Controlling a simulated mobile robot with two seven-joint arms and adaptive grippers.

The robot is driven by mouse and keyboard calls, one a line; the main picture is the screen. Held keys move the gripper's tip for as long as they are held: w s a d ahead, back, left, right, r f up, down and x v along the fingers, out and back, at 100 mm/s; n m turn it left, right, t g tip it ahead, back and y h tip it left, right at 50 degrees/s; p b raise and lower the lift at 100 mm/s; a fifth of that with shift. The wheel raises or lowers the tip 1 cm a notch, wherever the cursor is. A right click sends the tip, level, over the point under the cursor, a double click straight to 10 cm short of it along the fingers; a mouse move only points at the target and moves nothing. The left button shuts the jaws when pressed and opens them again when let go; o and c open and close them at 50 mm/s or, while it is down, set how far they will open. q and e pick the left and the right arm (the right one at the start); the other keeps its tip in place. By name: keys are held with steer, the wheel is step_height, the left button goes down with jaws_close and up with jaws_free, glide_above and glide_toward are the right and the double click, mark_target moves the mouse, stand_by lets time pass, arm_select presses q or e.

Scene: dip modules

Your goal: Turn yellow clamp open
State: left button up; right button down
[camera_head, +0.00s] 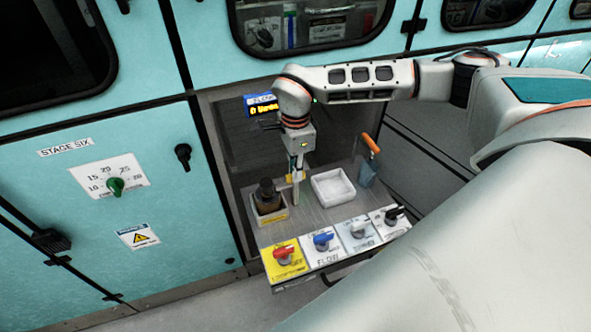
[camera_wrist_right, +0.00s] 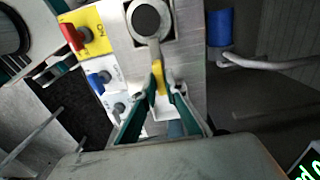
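The yellow clamp (camera_wrist_right: 158,78) shows in the right wrist view as a narrow yellow piece beside a round dark bottle top (camera_wrist_right: 147,19). In the head view only a small yellow part (camera_head: 298,176) shows below my right gripper (camera_head: 297,166). In the wrist view, the teal fingers of my right gripper (camera_wrist_right: 162,88) stand apart, one on each side of the clamp. A narrow gap seems to remain, and firm contact cannot be seen. The clamp's far end is partly hidden. My left gripper is in neither view.
A brown bottle (camera_head: 268,196) stands in a holder left of the gripper. A white tray (camera_head: 333,187) and an orange-handled tool (camera_head: 370,146) are to the right. Red (camera_head: 284,253), blue (camera_head: 322,240) and other knobs line the panel's front edge. A display (camera_head: 262,106) is behind.

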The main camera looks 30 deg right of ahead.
steer(key=shift+m, duration=0.5)
steer(key=m+p, duration=0.1)
steer(key=m, duration=0.7)
steer(key=shift+p, duration=0.4)
steer(key=m, duration=0.5)
steer(key=shift+m, duration=2.2)
steer(key=c, duration=2.1)
jaws_free()
